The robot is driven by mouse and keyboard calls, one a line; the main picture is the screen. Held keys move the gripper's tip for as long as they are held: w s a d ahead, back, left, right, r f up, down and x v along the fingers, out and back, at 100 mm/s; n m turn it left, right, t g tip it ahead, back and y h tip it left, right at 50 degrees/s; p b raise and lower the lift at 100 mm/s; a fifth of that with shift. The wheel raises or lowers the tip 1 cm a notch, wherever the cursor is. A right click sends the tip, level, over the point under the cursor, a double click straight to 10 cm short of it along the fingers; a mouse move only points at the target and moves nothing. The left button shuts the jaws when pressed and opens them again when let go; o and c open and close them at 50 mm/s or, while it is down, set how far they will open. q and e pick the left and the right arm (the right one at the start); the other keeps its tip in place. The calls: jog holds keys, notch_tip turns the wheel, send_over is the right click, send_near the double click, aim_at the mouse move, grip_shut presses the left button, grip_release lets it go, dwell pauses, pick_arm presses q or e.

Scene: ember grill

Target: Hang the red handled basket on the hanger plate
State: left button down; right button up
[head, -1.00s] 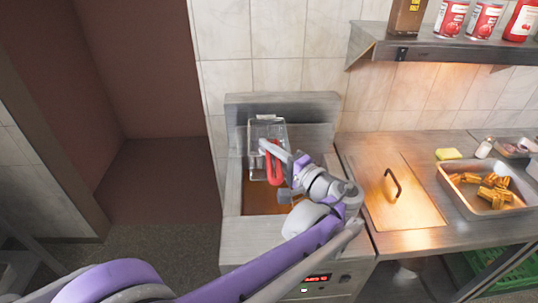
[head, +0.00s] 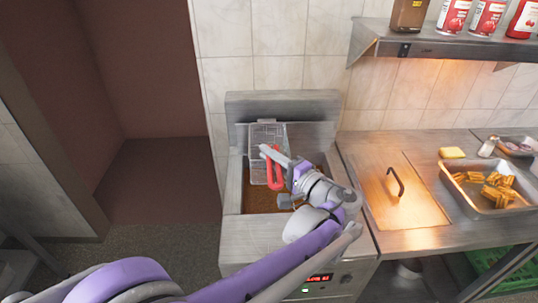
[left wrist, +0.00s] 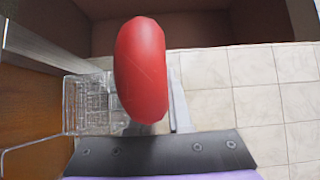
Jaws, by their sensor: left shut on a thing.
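The basket (head: 267,135) is a wire mesh basket with a red handle (head: 274,174). It is over the fryer well at the back, in front of the upright metal back panel (head: 285,105). My left gripper (head: 274,157) is shut on the red handle. In the left wrist view the red handle (left wrist: 141,68) stands large between the fingers, and the wire basket (left wrist: 88,105) is to its left. I cannot clearly make out where the basket meets the hanger plate. My right gripper is not in view.
The fryer well (head: 260,200) holds brown oil. To its right are a metal lid with a dark handle (head: 395,183), a tray of fried food (head: 492,212) and a yellow sponge (head: 452,153). A metal shelf (head: 450,47) with cans and bottles overhangs the counter.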

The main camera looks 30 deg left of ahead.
pick_arm(q)
jog(key=shift+f, duration=0.5)
jog(key=c, duration=0.8)
grip_release()
jog(key=shift+o, duration=0.2)
jog(key=b+v, duration=0.1)
jog(key=v, duration=0.9)
jog(key=shift+s+d+b, duration=0.2)
jog(key=shift+d+b, duration=0.15)
jog(key=shift+b, duration=0.05)
